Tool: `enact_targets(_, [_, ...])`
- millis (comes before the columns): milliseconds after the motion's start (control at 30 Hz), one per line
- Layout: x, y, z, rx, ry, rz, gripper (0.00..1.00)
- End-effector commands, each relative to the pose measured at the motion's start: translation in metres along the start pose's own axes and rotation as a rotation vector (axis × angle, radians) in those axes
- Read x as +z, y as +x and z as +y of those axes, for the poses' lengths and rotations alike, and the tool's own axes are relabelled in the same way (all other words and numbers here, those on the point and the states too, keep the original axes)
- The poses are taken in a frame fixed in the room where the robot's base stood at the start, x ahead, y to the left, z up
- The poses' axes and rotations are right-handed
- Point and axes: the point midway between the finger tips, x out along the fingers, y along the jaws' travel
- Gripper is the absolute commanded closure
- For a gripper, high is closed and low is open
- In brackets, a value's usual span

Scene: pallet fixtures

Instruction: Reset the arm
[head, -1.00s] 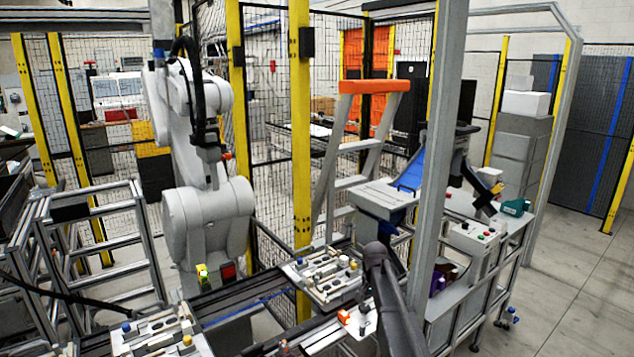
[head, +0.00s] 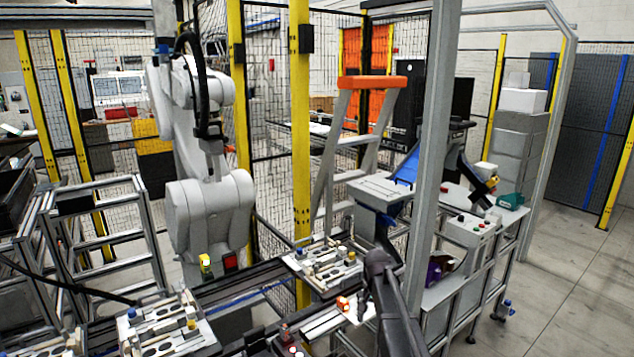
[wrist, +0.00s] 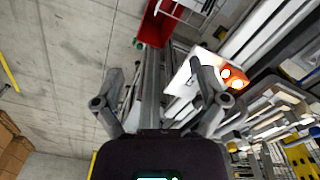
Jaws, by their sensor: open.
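My gripper (wrist: 160,90) is open and empty in the wrist view, its two fingers spread apart. Nothing lies between the fingertips except the distant floor, a rail and part of a fixture far behind them. In the head view my dark arm reaches up from the bottom right of centre, and its end (head: 366,292) is small and partly hidden there. It hangs beside a small white plate with an orange part (head: 343,303). The orange part also shows in the wrist view (wrist: 234,77), right of the fingers.
Pallet fixtures stand on the conveyor, one at centre (head: 325,262) and one at lower left (head: 165,328). A grey post (head: 432,150) rises near my arm. A workbench (head: 470,232) stands to the right. A red bin (wrist: 157,24) shows in the wrist view. Open floor lies at far right.

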Motion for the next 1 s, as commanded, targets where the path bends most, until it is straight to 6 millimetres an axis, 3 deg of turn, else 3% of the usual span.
enact_targets(267, [0.053,0.023,0.027,0.000,-0.097,0.000,0.08])
enact_targets(700, [0.193,0.078,0.100,0.001,-0.391,0.000,0.08])
enact_targets(833, [0.215,0.086,0.112,0.001,-0.447,0.000,0.08])
enact_targets(1000, [0.223,0.087,0.117,0.001,-0.475,0.000,0.08])
